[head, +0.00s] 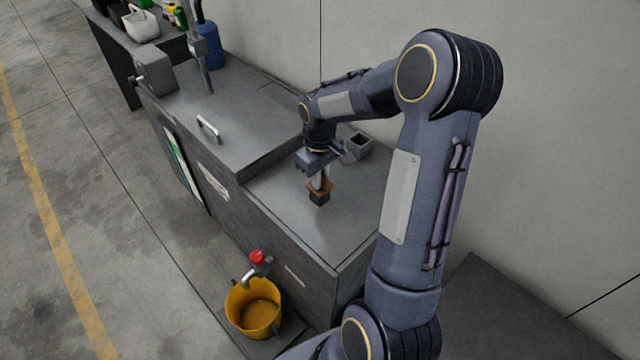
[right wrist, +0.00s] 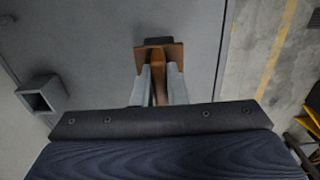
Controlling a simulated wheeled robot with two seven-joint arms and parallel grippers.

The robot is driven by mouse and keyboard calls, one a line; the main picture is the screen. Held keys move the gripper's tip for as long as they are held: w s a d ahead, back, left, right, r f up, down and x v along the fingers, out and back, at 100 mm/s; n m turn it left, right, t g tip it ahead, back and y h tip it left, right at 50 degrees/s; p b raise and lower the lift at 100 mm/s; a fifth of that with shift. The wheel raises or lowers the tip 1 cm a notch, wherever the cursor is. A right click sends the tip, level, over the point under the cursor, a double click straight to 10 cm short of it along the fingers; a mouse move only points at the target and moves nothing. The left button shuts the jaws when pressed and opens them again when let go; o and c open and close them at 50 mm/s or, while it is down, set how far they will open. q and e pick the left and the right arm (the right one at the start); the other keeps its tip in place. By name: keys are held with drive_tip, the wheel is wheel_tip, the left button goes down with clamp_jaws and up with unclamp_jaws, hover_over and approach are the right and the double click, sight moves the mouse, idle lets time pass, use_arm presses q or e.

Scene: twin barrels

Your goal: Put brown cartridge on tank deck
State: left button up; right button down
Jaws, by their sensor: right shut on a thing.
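The brown cartridge (head: 319,187) has a brown upper part and a dark block at its lower end. My right gripper (head: 320,178) is shut on it, above the lower deck of the grey tank (head: 345,222). In the right wrist view the cartridge (right wrist: 160,55) stands between the two grey fingers (right wrist: 158,88), its dark end pointing away. I cannot tell whether its lower end touches the deck. A small square grey socket (head: 357,145) stands on the deck behind the gripper; it also shows at the left of the right wrist view (right wrist: 42,95). My left gripper is out of view.
A raised lid with a handle (head: 209,128) covers the tank's left part. A red-knobbed tap (head: 257,262) sticks out above a yellow bucket (head: 253,308) at the front. A wall stands close behind. The deck around the cartridge is clear.

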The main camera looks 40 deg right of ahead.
drive_tip(key=shift+f, duration=1.55)
drive_tip(key=shift+f, duration=0.1)
drive_tip(key=shift+f+b, duration=0.2)
drive_tip(key=shift+b, duration=0.1)
drive_tip(key=c, duration=1.5)
unclamp_jaws()
drive_tip(key=shift+o, duration=0.2)
drive_tip(key=shift+r, duration=0.15)
